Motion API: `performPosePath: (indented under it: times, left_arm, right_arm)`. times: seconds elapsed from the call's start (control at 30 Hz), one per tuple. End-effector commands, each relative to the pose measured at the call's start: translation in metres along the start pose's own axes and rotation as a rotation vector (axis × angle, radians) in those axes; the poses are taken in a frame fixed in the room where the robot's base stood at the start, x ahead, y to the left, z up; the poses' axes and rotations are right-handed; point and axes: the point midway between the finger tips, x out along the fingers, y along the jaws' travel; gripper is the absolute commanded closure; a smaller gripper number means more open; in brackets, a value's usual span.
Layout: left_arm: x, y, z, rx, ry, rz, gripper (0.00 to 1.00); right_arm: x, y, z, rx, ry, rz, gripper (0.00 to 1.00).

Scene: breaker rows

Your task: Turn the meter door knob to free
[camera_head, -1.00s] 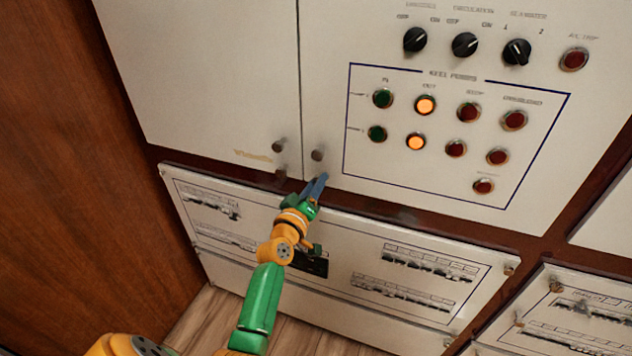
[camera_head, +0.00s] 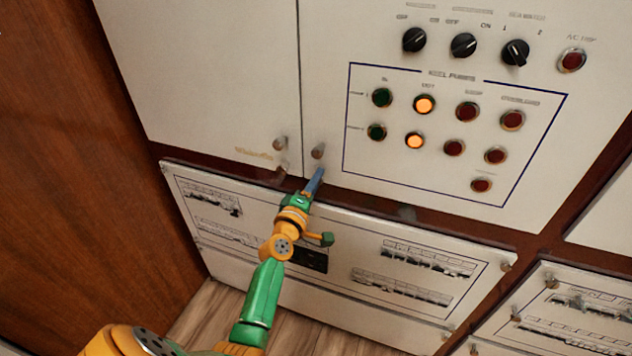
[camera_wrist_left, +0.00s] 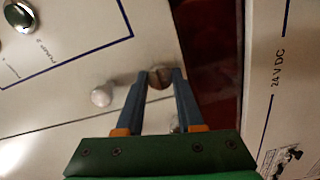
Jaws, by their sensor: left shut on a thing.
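My left gripper (camera_head: 316,182) reaches up to the lower left corner of the white right-hand door (camera_head: 335,80). In the left wrist view its two blue fingers (camera_wrist_left: 160,92) are shut on a small round metal knob (camera_wrist_left: 160,77), one finger on each side. This knob lies at the door's edge by the dark red frame, and I take it as the meter door knob. In the head view the fingers hide it. A paler round knob (camera_wrist_left: 101,95) stands beside it, free of the fingers; it also shows in the head view (camera_head: 318,150). My right gripper is out of view.
The left door has its own knob (camera_head: 280,143) close by. Black selector switches (camera_head: 463,45) and several pump lamps (camera_head: 424,104) are up to the right. A breaker panel (camera_head: 340,265) lies below, under my arm; a wooden wall (camera_head: 60,170) is at left.

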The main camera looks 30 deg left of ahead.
Motion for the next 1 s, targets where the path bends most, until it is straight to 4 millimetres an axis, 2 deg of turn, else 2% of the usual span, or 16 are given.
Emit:
performPosePath:
  times: [0.47, 0.5, 0.57, 0.6, 0.87, 1.0]
  left_arm:
    - [0.0, 0.0, -0.001, -0.011, 0.002, 0.001, 1.0]
    - [0.0, 0.0, -0.001, -0.011, 0.002, 0.001, 0.53]
    - [0.0, 0.0, -0.001, -0.011, 0.002, 0.001, 0.37]
    - [0.0, 0.0, -0.001, -0.011, 0.001, 0.001, 0.33]
    - [-0.001, 0.0, 0.0, -0.01, 0.0, 0.0, 0.33]
    - [-0.023, 0.0, -0.001, -0.009, 0.001, -0.002, 0.33]
  right_arm:
    - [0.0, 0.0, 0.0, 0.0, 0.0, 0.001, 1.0]
    - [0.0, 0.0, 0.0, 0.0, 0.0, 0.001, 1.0]
    - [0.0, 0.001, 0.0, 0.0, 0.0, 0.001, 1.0]
    - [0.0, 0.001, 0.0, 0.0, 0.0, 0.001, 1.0]
    - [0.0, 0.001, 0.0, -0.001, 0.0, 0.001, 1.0]
    - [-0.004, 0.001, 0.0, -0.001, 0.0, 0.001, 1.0]
